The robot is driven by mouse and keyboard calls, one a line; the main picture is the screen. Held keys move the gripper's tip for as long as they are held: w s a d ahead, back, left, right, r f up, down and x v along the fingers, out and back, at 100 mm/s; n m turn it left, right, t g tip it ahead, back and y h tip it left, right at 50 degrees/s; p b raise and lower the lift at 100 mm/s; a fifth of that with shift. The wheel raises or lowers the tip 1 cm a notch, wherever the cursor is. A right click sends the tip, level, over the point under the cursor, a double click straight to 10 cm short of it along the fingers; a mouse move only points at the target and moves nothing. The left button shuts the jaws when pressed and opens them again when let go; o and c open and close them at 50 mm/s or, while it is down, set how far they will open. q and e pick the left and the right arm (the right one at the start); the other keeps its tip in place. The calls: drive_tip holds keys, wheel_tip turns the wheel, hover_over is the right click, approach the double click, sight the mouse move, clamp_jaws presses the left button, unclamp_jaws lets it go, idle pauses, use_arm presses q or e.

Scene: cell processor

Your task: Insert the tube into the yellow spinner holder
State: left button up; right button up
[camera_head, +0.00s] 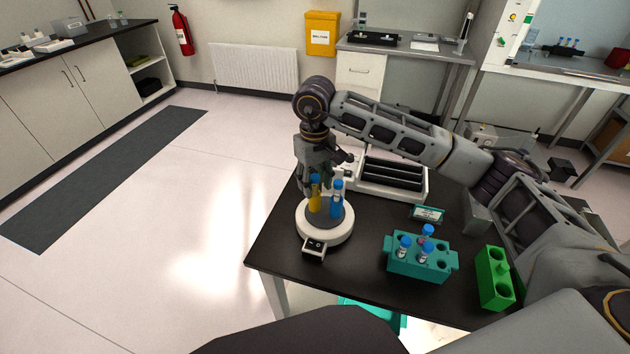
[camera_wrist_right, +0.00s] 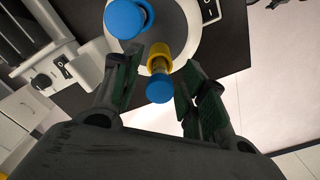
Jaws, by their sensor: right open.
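The spinner (camera_head: 325,232) is a white round device with a grey top, near the table's left edge. Its yellow holder (camera_head: 315,201) stands upright on top. A blue-capped tube (camera_head: 315,181) stands in the yellow holder. In the right wrist view, the tube's blue cap (camera_wrist_right: 159,90) is nearest the camera, with the yellow holder (camera_wrist_right: 159,52) around its body. My right gripper (camera_head: 312,177) is open, with its fingers on either side of the tube and gaps visible beside the cap. My left gripper is not in view.
A second blue-capped tube (camera_head: 337,187) stands in the spinner's blue holder (camera_head: 336,209), close beside the gripper. A teal rack (camera_head: 418,267) holds several blue-capped tubes. A green rack (camera_head: 494,279) and a white device with black rollers (camera_head: 392,181) also occupy the table.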

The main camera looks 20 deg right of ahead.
drive_tip(key=shift+r, duration=3.9)
